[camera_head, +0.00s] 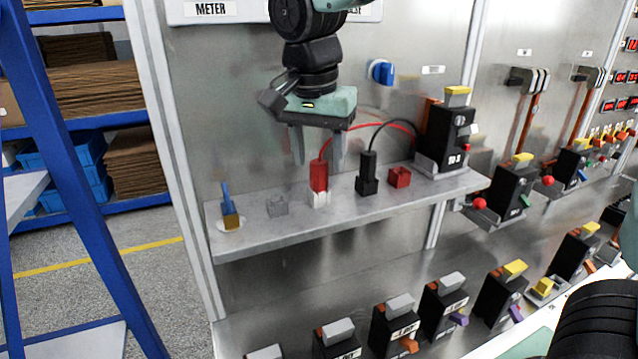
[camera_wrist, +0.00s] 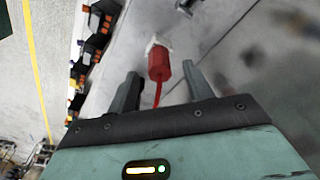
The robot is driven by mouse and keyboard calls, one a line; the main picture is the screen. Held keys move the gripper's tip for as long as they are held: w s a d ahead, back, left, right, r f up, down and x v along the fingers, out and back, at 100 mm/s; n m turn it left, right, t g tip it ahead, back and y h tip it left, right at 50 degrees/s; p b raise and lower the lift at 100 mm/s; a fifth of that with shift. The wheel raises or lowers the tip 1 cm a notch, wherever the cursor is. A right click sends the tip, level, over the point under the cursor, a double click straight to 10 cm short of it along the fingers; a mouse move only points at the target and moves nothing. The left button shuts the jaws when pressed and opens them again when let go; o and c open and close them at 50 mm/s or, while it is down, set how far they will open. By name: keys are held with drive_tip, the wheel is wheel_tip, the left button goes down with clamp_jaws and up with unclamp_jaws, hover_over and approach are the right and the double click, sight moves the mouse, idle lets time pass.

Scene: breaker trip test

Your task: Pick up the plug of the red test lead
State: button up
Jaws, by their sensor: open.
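The red plug (camera_head: 319,175) of the red test lead stands upright in a white holder (camera_head: 320,199) on the grey shelf. Its red wire arcs from the plug's top to the right, toward a black tester unit. My gripper (camera_head: 317,162) points down above the shelf, open and empty, with its fingers on either side of the red plug's upper part in the head view. In the wrist view, the red plug (camera_wrist: 159,65) lies between and beyond the two open fingertips (camera_wrist: 162,78), apart from both.
On the shelf (camera_head: 290,227), a black plug (camera_head: 368,168) in a black holder and a red block (camera_head: 400,177) stand to the right. The black tester unit (camera_head: 447,135) is at the shelf's right end. Several breakers sit below.

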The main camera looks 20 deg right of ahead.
drive_tip(key=shift+w+d+f, duration=0.1)
drive_tip(key=shift+d+f, duration=0.05)
drive_tip(key=shift+f, duration=1)
clamp_jaws()
drive_tip(key=shift+r, duration=0.1)
